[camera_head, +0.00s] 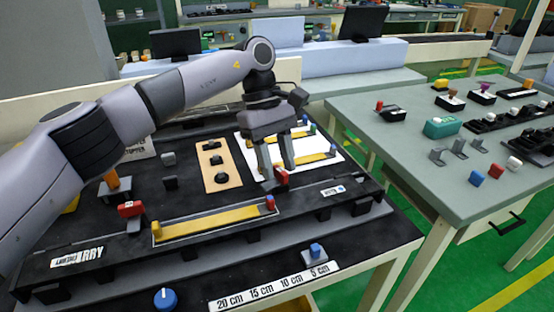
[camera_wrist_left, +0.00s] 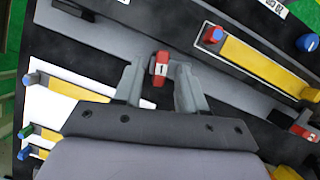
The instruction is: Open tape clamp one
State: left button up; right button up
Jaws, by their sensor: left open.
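A small red clamp (camera_head: 281,176) sits on the dark long rail near the middle of the bench; it also shows in the left wrist view (camera_wrist_left: 160,66) with a pale mark on top. My left gripper (camera_head: 277,168) is open and points down at this clamp. In the left wrist view the two fingertips (camera_wrist_left: 158,80) stand on either side of the clamp, with gaps visible. A second red clamp (camera_head: 130,209) stands at the left part of the rail, also seen in the wrist view (camera_wrist_left: 300,131). I cannot read which clamp is number one. My right gripper is not in view.
A white panel (camera_head: 318,160) with yellow strips and a wooden block plate (camera_head: 218,165) lie behind. A second table (camera_head: 400,120) stands right.

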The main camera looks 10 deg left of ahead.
pick_arm(q)
jog(key=v, duration=0.7)
jog(key=shift+s, duration=0.1)
